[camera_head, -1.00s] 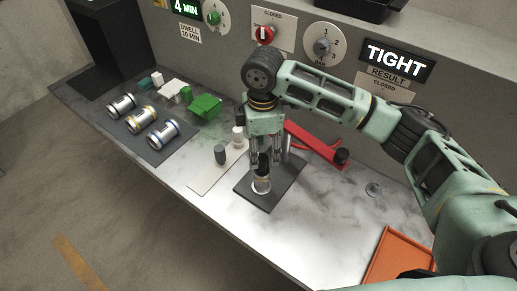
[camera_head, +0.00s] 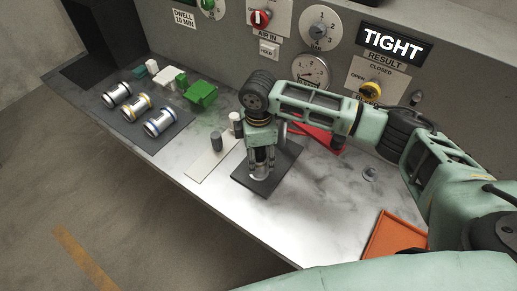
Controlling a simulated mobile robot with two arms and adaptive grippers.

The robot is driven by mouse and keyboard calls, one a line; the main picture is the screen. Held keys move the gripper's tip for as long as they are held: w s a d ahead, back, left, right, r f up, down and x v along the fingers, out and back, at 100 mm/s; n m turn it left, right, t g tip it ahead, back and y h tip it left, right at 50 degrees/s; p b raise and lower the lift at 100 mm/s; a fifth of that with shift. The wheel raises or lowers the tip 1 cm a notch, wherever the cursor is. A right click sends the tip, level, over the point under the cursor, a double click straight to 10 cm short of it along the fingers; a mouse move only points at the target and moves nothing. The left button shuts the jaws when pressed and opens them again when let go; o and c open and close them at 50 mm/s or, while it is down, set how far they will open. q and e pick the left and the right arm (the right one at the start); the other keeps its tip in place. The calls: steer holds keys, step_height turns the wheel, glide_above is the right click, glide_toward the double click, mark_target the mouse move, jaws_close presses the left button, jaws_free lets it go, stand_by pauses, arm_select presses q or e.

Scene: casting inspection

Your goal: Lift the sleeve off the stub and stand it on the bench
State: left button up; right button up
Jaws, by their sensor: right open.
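A silver sleeve (camera_head: 259,172) stands upright on the dark square plate (camera_head: 281,172) on the bench (camera_head: 225,203). The fingers hide much of it, and the stub cannot be made out. My right gripper (camera_head: 261,165) points down over the plate, open, with its fingers around or just in front of the sleeve; I cannot tell whether they touch it. My left gripper is out of view.
Three banded metal cylinders (camera_head: 137,106) lie on a dark mat (camera_head: 177,126) at left. Green blocks (camera_head: 201,93) lie behind them. Grey and white pegs stand on a pale strip (camera_head: 209,163). A red clamp-like part (camera_head: 325,138) is behind; an orange tray (camera_head: 393,236) is front right. The front middle is clear.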

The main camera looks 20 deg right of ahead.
jaws_close()
steer(key=c, duration=0.6)
jaws_free()
steer(key=shift+c, duration=0.2)
steer(key=shift+r, duration=0.1)
jaws_close()
steer(key=shift+r, duration=0.15)
steer(key=shift+w+r+p, duration=0.15)
steer(key=shift+r+p, duration=0.3)
steer(key=shift+p, duration=0.25)
steer(key=shift+r+p, duration=1.25)
steer(key=shift+p, duration=0.5)
